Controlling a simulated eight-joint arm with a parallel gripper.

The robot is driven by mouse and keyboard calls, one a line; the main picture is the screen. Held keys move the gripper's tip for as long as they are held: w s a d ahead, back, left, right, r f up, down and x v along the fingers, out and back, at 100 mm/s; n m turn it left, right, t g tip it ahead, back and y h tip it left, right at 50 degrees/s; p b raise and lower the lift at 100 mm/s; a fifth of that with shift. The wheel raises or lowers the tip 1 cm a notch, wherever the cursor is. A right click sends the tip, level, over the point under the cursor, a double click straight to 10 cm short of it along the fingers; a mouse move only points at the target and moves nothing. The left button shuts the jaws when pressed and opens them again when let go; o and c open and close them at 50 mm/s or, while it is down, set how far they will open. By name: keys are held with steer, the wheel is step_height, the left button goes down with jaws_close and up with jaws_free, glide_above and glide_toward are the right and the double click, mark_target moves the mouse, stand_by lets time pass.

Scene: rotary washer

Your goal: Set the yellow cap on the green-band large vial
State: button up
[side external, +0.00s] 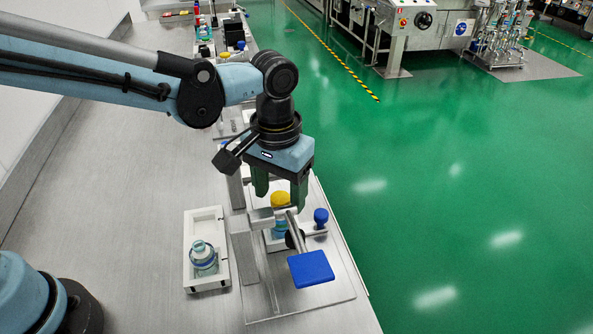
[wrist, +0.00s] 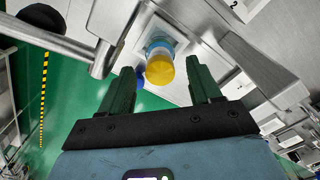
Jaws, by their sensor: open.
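The yellow cap (side external: 281,198) sits atop a clear vessel with blue-teal contents (side external: 280,230) in the fixture. In the wrist view the yellow cap (wrist: 160,71) shows with a blue part (wrist: 158,44) behind it. My gripper (side external: 281,201) is open above the fixture, its two green fingers on either side of the cap. In the wrist view my gripper (wrist: 160,68) shows a gap between each finger and the cap. A clear vial (side external: 204,259) with a bluish band stands in a white tray. No band is clearly green from here.
The white tray (side external: 191,270) is left of the fixture's clear base plate (side external: 333,287). Bench space left of the tray is clear.

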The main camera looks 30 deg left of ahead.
step_height(320, 180, up, 12)
steer(key=shift+f, duration=0.2)
steer(key=shift+a, duration=0.1)
stand_by(0.3)
steer(key=s+a+f+t, duration=0.3)
steer(key=a, duration=0.6)
steer(key=s+a+f+t, duration=0.3)
steer(key=a+f+t, duration=0.1)
steer(key=a, duration=0.6)
steer(key=shift+s+a+f, duration=0.2)
steer(key=shift+a, duration=0.1)
